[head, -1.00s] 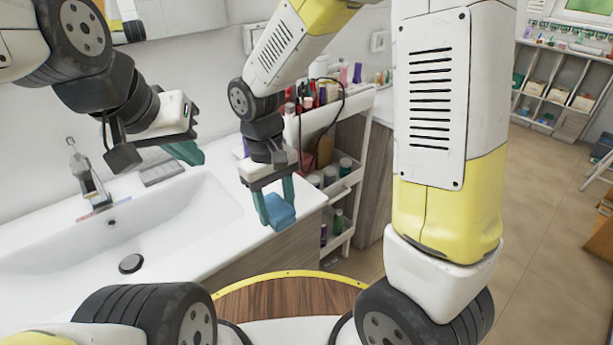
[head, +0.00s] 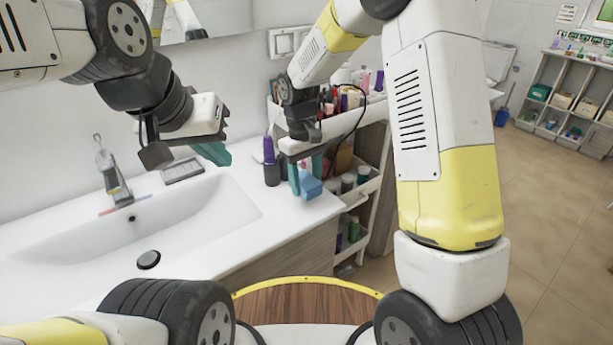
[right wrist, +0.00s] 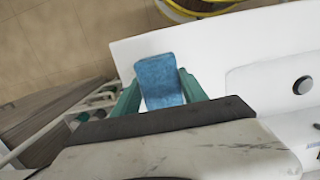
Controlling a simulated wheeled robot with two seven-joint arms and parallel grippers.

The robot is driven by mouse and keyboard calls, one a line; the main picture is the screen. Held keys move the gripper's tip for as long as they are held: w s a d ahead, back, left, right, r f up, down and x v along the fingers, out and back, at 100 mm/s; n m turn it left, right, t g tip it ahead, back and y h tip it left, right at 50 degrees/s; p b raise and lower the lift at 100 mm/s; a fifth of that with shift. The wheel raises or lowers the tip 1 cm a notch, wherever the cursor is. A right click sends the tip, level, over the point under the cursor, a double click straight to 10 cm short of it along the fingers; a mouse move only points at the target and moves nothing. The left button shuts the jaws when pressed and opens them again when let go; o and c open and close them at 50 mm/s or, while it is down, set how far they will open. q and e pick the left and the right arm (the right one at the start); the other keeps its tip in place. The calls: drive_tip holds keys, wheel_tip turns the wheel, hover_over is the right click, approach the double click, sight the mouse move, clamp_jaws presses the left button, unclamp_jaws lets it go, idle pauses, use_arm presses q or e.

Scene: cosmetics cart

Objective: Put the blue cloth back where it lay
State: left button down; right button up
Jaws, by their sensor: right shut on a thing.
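The blue cloth (head: 311,188) is a small folded piece held between the teal fingers of my right gripper (head: 305,178). In the head view it appears over the right end of the white counter (head: 300,215), near the cart. In the right wrist view the cloth (right wrist: 160,80) sits between the two fingers, with the white counter behind it. I cannot tell how high above the counter it hangs. My left gripper (head: 212,152) is above the back of the sink, holding nothing visible; its finger gap is not clear.
A cart (head: 372,185) with bottles on its shelves stands just right of the counter. A purple-capped bottle and a dark jar (head: 271,173) stand on the counter left of my right gripper. The sink basin (head: 150,225) is empty. A soap dish (head: 183,170) lies behind it.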

drive_tip(key=shift+w+f, duration=0.15)
drive_tip(key=shift+f, duration=1.65)
drive_tip(key=shift+f, duration=0.1)
drive_tip(key=o, duration=1.2)
